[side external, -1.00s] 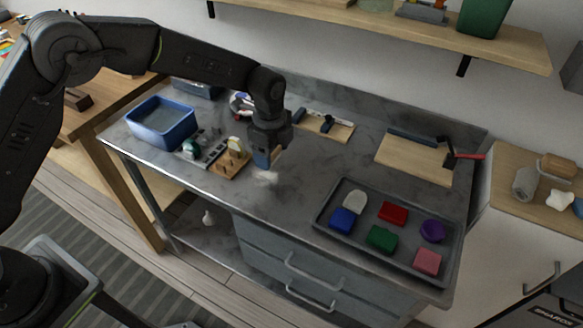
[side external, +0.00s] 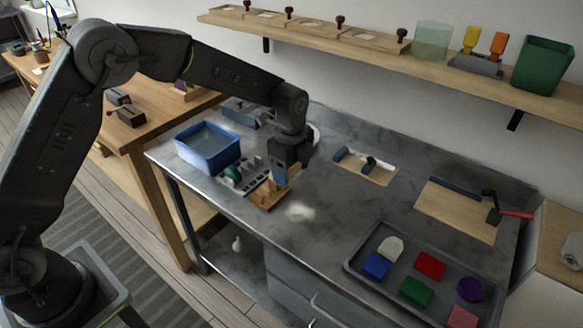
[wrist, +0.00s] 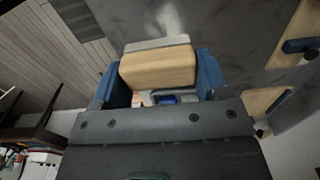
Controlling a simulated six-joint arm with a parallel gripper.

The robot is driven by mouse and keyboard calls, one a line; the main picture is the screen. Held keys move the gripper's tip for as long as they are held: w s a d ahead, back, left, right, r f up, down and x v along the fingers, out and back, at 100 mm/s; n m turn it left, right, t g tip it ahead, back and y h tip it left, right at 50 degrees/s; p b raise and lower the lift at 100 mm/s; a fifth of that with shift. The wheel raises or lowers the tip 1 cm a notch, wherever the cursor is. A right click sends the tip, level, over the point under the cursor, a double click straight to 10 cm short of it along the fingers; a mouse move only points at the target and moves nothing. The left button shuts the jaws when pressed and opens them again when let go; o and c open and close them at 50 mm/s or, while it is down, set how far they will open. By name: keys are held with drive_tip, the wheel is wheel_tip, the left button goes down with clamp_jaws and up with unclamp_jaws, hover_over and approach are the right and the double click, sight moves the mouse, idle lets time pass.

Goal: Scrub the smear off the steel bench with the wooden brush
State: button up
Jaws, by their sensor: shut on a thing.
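The wooden brush (wrist: 158,68) shows in the wrist view as a pale wood block with a light grey strip along its far edge. My gripper (wrist: 155,82) is shut on it, with blue fingers at both sides. In the side external view my gripper (side external: 281,176) points down over the steel bench (side external: 330,225), just behind and left of the smear. The smear (side external: 300,211) is a whitish patch on the bench, also visible in the wrist view (wrist: 165,15) beyond the brush.
A grey tray (side external: 362,272) with several coloured blocks lies at the front right. Boards with tools (side external: 455,211) lie behind. The bench right of the smear is clear.

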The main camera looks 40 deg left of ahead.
sight(290, 172)
drive_tip(key=f, duration=0.1)
drive_tip(key=a+f, duration=0.1)
drive_tip(key=f, duration=0.1)
drive_tip(key=shift+s+a, duration=0.1)
drive_tip(key=shift+a, duration=0.2)
drive_tip(key=shift+f, duration=3.25)
drive_tip(key=shift+d+f, duration=0.35)
drive_tip(key=shift+f, duration=0.35)
drive_tip(key=shift+c, duration=0.3)
drive_tip(key=shift+d+f, duration=0.1)
drive_tip(key=shift+d, duration=4.55)
drive_tip(key=shift+a, duration=5)
drive_tip(key=shift+w, duration=0.8)
drive_tip(key=shift+d, duration=5)
drive_tip(key=shift+a, duration=5.05)
drive_tip(key=shift+d+r, duration=0.1)
drive_tip(key=shift+r, duration=4)
